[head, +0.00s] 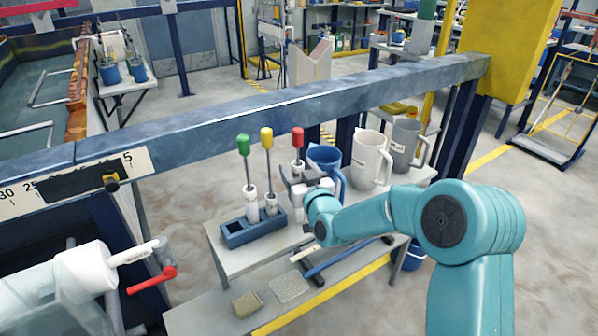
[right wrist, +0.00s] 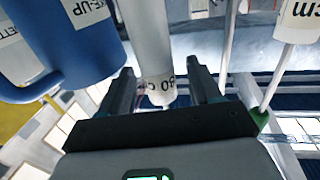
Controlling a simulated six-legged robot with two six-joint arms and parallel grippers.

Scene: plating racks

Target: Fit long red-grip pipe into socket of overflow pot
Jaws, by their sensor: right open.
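The red-grip pipe (head: 298,138) stands upright at the right end of the rack row in the head view, its red grip on top and a pale labelled sleeve below. My right gripper (head: 302,188) is at the sleeve and hides its lower part. My left gripper is not in view.
A blue rack (head: 238,236) holds green-grip (head: 244,147) and yellow-grip (head: 267,140) pipes. A blue jug (head: 328,160), a white jug (head: 371,158) and a grey jug (head: 406,143) stand close by on the right.

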